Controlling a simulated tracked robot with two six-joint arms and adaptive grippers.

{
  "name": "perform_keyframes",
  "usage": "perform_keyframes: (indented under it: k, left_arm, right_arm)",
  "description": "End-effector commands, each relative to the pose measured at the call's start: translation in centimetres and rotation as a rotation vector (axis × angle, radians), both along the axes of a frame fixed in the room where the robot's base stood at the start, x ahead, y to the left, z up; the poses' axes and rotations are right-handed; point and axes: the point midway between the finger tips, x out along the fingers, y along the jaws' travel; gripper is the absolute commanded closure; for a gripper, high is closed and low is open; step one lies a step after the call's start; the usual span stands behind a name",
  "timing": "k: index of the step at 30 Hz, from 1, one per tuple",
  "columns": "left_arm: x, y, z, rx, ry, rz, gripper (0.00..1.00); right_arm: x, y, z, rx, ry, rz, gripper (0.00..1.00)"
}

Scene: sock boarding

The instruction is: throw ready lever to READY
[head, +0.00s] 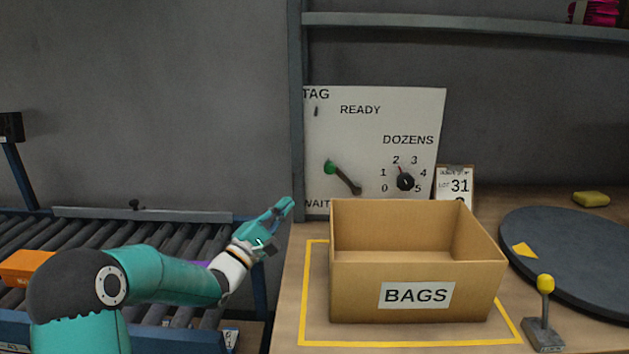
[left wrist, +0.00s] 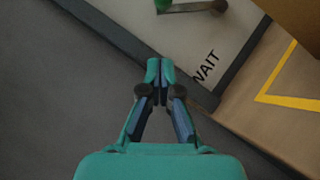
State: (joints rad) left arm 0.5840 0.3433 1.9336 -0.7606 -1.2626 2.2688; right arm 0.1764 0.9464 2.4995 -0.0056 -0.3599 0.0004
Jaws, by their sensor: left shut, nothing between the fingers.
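The ready lever (head: 345,179) is a dark arm with a green knob (head: 330,167) on the white panel (head: 345,130). Its knob end points left and slightly up from its pivot, between the READY label above and the WAIT label below. My left gripper (head: 288,203) is shut and empty, left of and below the lever, apart from it. In the left wrist view my closed fingertips (left wrist: 160,70) are near the WAIT label (left wrist: 206,67). The lever (left wrist: 192,7) shows at that view's top edge, with the knob partly cut off. My right gripper is not in view.
A grey post (head: 296,110) stands at the panel's left edge, near my left gripper. An open BAGS box (head: 350,290) stands in front of the panel's lower part. A roller conveyor (head: 190,240) is at left. A yellow-knobbed stick (head: 545,300) and dark turntable (head: 570,250) are at right.

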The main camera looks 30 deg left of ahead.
Motion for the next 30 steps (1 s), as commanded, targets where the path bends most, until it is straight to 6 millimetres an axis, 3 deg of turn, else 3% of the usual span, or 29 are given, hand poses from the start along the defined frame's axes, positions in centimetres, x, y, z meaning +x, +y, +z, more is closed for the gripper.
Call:
perform_keyframes:
  k: [3, 9, 18, 30]
  left_arm:
    - [2.7, -0.6, 1.0, 0.001, -0.002, -0.009, 1.0]
    - [6.3, -1.4, 2.5, 0.001, -0.002, -0.014, 1.0]
    - [7.8, -3.6, 4.2, 0.001, 0.0, -0.013, 1.0]
    - [7.9, -3.0, 4.3, 0.001, 0.001, -0.01, 1.0]
  right_arm:
    - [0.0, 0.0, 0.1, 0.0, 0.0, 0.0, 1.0]
    - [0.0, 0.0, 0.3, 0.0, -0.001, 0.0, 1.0]
    - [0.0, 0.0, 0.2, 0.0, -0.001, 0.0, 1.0]
    - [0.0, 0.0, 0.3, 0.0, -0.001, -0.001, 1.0]
